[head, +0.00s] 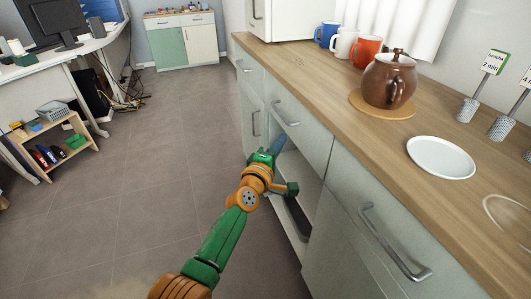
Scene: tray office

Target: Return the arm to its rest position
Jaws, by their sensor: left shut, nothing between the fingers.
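My left arm reaches up from the bottom of the head view to the front of the counter. Its green and orange wrist is in front of an open compartment in the lower cabinet (312,180). My left gripper (278,145) is shut and empty at the far end of the arm, close to the cabinet front. The fingers are small, and I cannot tell whether they touch the cabinet. My right gripper is not in view.
A dark object (298,217) lies low in the open compartment. The wooden counter (330,95) holds a brown teapot (388,82), several mugs and a white plate (441,157). A handled drawer (385,225) is at right. The tiled floor (150,180) at left is clear.

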